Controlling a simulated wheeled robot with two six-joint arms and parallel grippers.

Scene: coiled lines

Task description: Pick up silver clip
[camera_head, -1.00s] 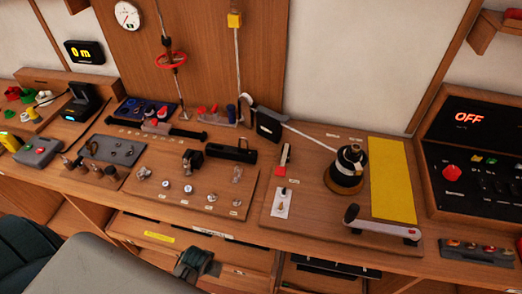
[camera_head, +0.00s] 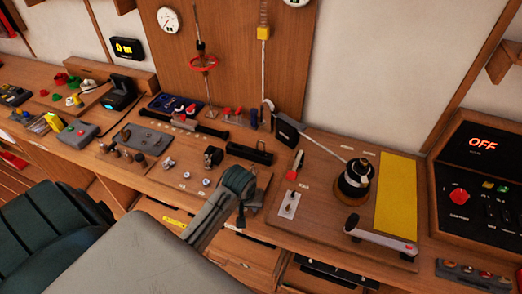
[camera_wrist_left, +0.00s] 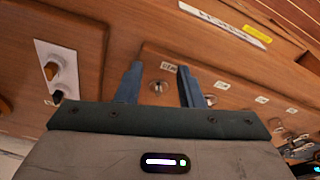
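Small silver fittings (camera_head: 206,182) sit on a wooden board (camera_head: 180,186) in the head view; I cannot tell for sure which is the silver clip. My left gripper (camera_head: 240,221) is over the right end of that board and hides part of it. In the left wrist view my left gripper (camera_wrist_left: 160,75) has its two blue-grey fingers apart, with nothing held. A small silver piece (camera_wrist_left: 158,87) shows on the board between the fingers, beside a white label. Another silver piece (camera_wrist_left: 211,99) shows just right of the right finger. My right gripper is not in view.
A winch drum (camera_head: 354,182), a crank handle (camera_head: 380,234) and a yellow pad (camera_head: 396,195) are to the right. A white plate with a small knob (camera_head: 289,205) is close by. A black cylinder (camera_head: 249,152) lies behind the board. A panel reading OFF (camera_head: 480,150) stands far right.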

